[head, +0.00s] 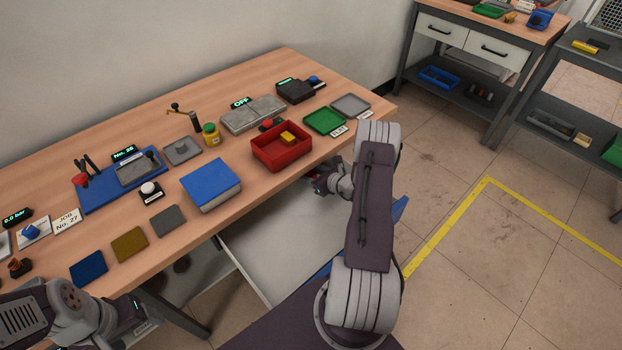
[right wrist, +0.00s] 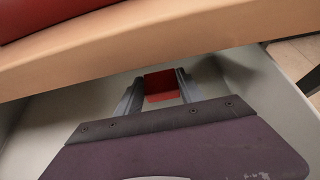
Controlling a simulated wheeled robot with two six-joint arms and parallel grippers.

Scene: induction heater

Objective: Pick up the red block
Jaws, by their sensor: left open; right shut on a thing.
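The red block (right wrist: 162,80) is between the two fingers of my right gripper (right wrist: 160,92) in the right wrist view. The gripper is shut on it, inside the open drawer below the table edge. In the head view my right gripper (head: 318,182) is at the drawer's far end beside the table edge, and the block is mostly hidden there. My left gripper (head: 140,312) is open at the lower left, in front of the table edge, partly hidden by its own arm.
The white drawer (head: 262,245) is pulled out under the wooden table (head: 215,225), whose edge overhangs the gripper. A red bin (head: 266,156) with a yellow block (head: 288,138) stands above, near a blue box (head: 208,180) and a green tray (head: 322,122). Floor at right is clear.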

